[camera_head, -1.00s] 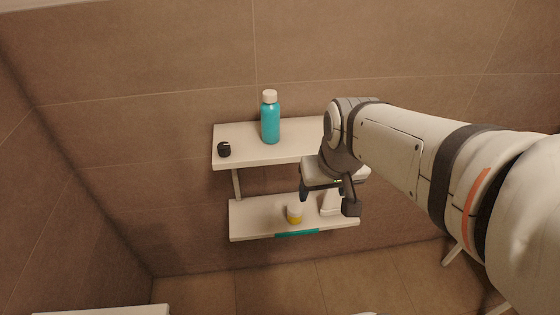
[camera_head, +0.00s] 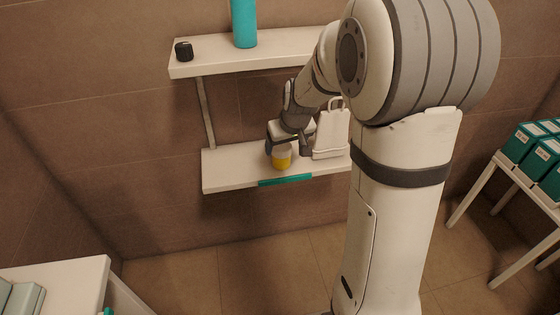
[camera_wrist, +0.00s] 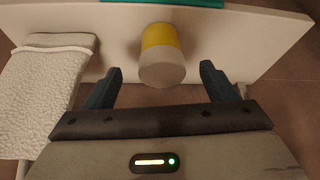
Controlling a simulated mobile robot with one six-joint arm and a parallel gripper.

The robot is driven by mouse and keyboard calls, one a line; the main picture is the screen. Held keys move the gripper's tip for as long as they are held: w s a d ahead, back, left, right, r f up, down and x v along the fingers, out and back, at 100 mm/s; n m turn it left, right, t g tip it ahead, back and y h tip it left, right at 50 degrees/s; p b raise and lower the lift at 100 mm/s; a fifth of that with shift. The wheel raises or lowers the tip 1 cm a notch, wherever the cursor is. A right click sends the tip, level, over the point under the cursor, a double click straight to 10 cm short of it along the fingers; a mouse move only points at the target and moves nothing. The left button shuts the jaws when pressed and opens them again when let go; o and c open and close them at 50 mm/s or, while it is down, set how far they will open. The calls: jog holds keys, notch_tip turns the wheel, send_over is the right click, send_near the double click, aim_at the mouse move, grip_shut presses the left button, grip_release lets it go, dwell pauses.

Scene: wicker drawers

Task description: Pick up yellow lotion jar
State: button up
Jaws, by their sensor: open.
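The yellow lotion jar (camera_head: 281,157) stands on the lower shelf (camera_head: 228,170), partly hidden behind my gripper in the head view. In the wrist view the jar (camera_wrist: 160,52) shows a yellow body and a pale lid facing the camera. My gripper (camera_head: 287,150) is at the jar, just above the lower shelf. In the wrist view its two dark fingers (camera_wrist: 158,84) are spread apart, with the lid ahead of and between their tips. A gap shows on each side of the lid, and nothing is held.
A white towel (camera_head: 332,130) is right of the jar, close to my gripper. The upper shelf (camera_head: 215,62) overhangs above with a teal bottle (camera_head: 244,22) and a black item (camera_head: 184,51). A teal strip (camera_head: 285,180) runs along the lower shelf's front. The shelf's left part is clear.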

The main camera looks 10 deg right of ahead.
aim_at(282, 156)
jog(key=b+x, duration=0.2)
jog(key=x, duration=0.5)
jog(key=shift+a+f, duration=0.1)
jog(key=shift+f, duration=0.15)
jog(key=shift+r, duration=0.1)
jog(key=c, duration=1.1)
